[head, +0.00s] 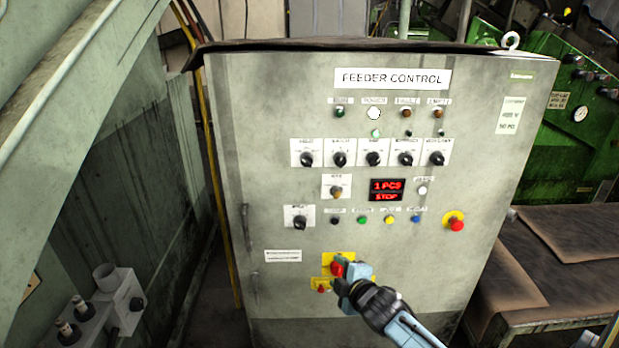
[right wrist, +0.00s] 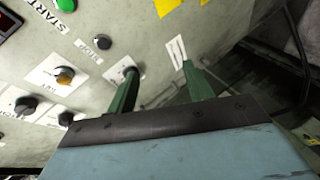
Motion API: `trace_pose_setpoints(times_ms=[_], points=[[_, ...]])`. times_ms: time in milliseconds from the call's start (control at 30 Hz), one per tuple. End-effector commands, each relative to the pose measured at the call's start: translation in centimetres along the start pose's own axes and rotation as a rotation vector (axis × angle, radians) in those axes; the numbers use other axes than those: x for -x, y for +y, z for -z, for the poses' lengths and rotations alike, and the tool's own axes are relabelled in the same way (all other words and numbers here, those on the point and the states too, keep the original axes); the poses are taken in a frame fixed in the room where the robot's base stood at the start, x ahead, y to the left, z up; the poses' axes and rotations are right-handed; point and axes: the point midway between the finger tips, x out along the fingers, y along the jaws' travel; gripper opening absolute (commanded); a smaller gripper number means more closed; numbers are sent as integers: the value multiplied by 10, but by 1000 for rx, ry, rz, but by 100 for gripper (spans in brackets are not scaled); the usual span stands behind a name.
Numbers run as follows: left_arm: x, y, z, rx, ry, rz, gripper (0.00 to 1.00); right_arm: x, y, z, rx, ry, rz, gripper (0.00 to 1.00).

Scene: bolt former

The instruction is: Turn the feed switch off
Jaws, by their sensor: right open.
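The grey feeder control cabinet (head: 250,150) stands ahead in the head view. A lone black rotary switch (head: 300,222) on a white plate sits at its lower left. Its label is too blurred to read, so I cannot be sure it is the feed switch. It also shows in the right wrist view (right wrist: 131,73), partly behind one fingertip. Which way its knob points is unclear. My right gripper (head: 341,276) is open in front of the lower panel. In the right wrist view its green fingers (right wrist: 160,75) are apart with nothing between them. My left gripper is not visible.
A row of black selector knobs (head: 372,158) is above, with small coloured buttons (head: 362,220) lower down. A red emergency button (head: 455,224) is at right. A red display (head: 387,190) reads "1 PCS STOP". Yellow plates with red switches (head: 337,268) lie beside my gripper.

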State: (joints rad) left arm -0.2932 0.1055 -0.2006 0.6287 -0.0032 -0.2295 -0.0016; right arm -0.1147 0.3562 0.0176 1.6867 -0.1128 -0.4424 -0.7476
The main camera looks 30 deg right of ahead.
Motion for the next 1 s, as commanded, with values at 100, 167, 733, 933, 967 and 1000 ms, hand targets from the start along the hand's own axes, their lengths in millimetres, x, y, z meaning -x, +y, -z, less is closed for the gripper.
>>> trace_pose_setpoints(times_ms=[100, 167, 733, 933, 967, 1000], points=[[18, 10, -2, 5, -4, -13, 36, 28, 111, 40, 146, 58, -183, 51], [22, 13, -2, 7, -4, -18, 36, 42, 147, 54, 203, 73, -251, 51], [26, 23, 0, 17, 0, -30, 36, 28, 229, 87, 314, 89, -387, 51], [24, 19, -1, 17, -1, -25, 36, -8, 242, 92, 313, 89, -386, 51], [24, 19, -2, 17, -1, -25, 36, -12, 244, 93, 314, 89, -385, 51], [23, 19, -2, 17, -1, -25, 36, -18, 246, 94, 313, 90, -386, 51]])
